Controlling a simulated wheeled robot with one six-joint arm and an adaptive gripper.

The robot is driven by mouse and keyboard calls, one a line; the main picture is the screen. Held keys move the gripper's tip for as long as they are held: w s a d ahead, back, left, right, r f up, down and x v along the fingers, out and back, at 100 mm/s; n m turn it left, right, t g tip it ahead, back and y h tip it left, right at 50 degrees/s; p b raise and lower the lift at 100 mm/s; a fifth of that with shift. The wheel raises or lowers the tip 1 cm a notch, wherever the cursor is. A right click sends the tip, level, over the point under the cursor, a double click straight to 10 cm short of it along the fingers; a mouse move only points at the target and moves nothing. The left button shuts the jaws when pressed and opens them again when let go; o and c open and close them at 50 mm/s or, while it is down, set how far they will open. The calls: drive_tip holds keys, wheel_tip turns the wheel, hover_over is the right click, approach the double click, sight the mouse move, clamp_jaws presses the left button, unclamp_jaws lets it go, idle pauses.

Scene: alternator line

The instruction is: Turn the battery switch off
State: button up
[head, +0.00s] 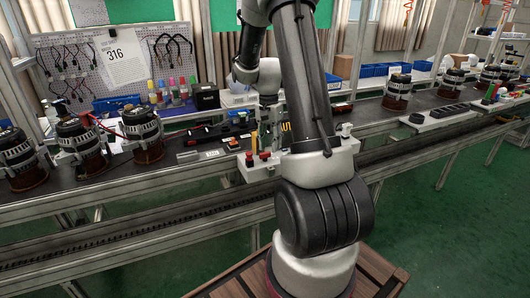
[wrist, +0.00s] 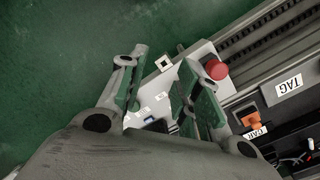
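My gripper (wrist: 164,72) is open in the wrist view, its two green-padded fingers apart with nothing held between them. A pale control box (wrist: 205,54) lies behind the fingers. It carries a round red knob (wrist: 215,69) just right of the right finger, and a small square fitting (wrist: 163,62) shows in the gap. An orange switch-like part (wrist: 252,117) sits in a black housing farther right, beside a small label. I cannot tell for certain which control is the battery switch. In the head view red knobs (head: 264,156) show on the box, and my arm hides part of it.
Several alternators stand on the bench at left (head: 142,128) and right (head: 397,90). Bottles (head: 172,88) and a black box (head: 206,97) stand behind. The green floor (head: 440,225) is clear at right.

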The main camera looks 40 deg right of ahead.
sight(265, 153)
drive_tip(key=w+m, duration=0.1)
drive_tip(key=w, duration=0.1)
drive_tip(key=w+d+m, duration=0.1)
drive_tip(key=m, duration=0.1)
drive_tip(key=w+d+m+t, duration=0.1)
drive_tip(key=w+m, duration=0.1)
drive_tip(key=shift+w+r, duration=0.15)
drive_tip(key=shift+w, duration=0.2)
drive_tip(key=shift+w+d+m, duration=0.1)
drive_tip(key=shift+w+m, duration=0.05)
drive_tip(key=shift+m, duration=0.85)
drive_tip(key=shift+f, duration=0.25)
wheel_tip(265, 153, down, 7)
drive_tip(key=shift+f, duration=0.2)
drive_tip(key=shift+c, duration=0.2)
clamp_jaws()
